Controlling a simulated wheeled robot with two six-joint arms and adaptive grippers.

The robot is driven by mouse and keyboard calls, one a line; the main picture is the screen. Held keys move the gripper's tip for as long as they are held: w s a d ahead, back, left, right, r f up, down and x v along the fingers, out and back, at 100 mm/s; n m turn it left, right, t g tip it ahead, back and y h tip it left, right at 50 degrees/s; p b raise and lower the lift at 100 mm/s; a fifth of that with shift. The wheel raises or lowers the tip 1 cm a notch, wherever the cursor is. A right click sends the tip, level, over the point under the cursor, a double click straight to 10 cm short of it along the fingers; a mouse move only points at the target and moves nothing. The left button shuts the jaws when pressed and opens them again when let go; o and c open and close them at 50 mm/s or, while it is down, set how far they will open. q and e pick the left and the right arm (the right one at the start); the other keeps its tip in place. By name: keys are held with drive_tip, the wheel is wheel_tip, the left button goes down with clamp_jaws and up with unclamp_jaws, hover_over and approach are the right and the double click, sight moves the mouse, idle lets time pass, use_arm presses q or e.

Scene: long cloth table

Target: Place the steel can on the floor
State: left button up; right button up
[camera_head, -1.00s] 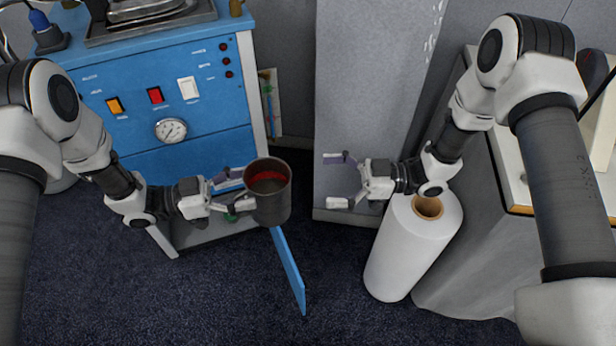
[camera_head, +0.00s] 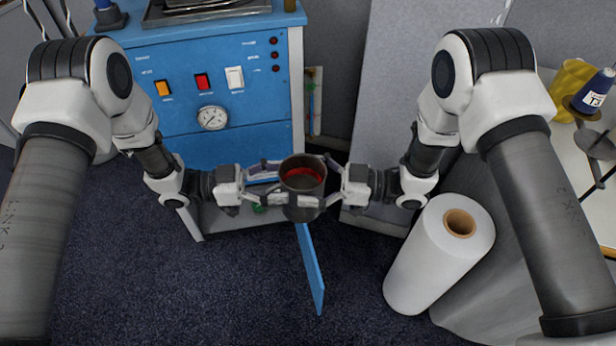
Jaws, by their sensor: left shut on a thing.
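The steel can (camera_head: 303,190) is a dark grey open cylinder with red inside. It is held upright in the air in the middle of the view. My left gripper (camera_head: 279,184) is shut on the can from its left side. My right gripper (camera_head: 328,183) is at the can's right side, its fingers open and reaching to either side of it. Whether the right fingers touch the can is hard to see. The floor (camera_head: 170,285) is dark blue carpet, visible below the arms.
A blue machine cabinet (camera_head: 250,105) with switches and a gauge stands behind. A narrow blue panel (camera_head: 311,270) juts out below the can. A white roll (camera_head: 440,255) stands on the right, beside a covered table. Carpet at the lower left is clear.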

use_arm(q)
drive_tip(key=o, duration=1.8)
drive_tip(key=shift+s, duration=0.1)
